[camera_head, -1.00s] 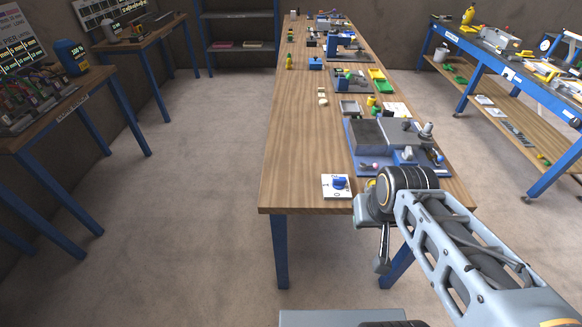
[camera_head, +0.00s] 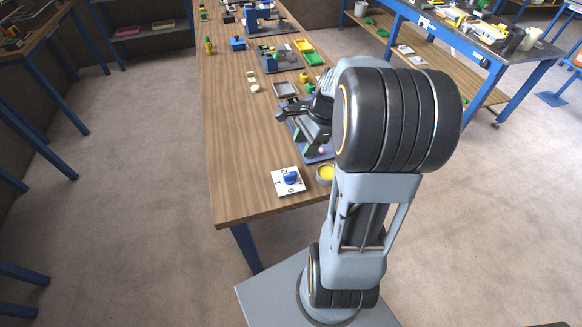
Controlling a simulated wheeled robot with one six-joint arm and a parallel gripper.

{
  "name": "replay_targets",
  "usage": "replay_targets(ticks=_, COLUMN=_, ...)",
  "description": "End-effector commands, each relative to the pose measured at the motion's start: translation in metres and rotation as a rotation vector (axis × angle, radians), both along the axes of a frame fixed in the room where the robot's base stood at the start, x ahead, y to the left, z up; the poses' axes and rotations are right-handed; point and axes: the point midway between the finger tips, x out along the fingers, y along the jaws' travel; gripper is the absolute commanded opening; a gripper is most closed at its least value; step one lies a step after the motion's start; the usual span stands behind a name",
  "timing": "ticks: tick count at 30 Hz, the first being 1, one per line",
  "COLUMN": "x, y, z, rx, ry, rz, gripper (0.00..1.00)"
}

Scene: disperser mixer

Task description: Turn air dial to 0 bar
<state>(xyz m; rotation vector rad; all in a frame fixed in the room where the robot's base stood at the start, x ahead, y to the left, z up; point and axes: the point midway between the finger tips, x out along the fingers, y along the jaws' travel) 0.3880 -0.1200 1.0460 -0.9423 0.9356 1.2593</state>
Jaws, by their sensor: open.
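A white plate (camera_head: 282,186) with a blue knob (camera_head: 291,178) lies near the front edge of the long wooden table. The plate has small dark marks that look like 0 and 1. No other dial shows clearly, and I cannot read the knob's exact setting. My gripper (camera_head: 284,112) is over the table, beyond the plate and apart from the knob. It appears small and dark, pointing left, and looks open and empty. My arm hides much of the blue-based machine (camera_head: 322,155) right of the plate.
A yellow-topped round container (camera_head: 325,174) stands just right of the plate, close to my arm. The table's left side (camera_head: 235,140) is clear.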

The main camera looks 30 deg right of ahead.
Motion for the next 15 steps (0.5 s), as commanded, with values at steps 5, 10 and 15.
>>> replay_targets(ticks=5, x=0.005, y=-0.012, z=-0.012, rx=0.054, ry=0.049, rz=-0.136, gripper=0.47)
replay_targets(ticks=10, x=0.007, y=-0.003, z=-0.037, rx=0.059, ry=0.055, rz=-0.148, gripper=0.47)
replay_targets(ticks=15, x=0.009, y=0.008, z=-0.068, rx=0.057, ry=0.054, rz=-0.147, gripper=0.47)
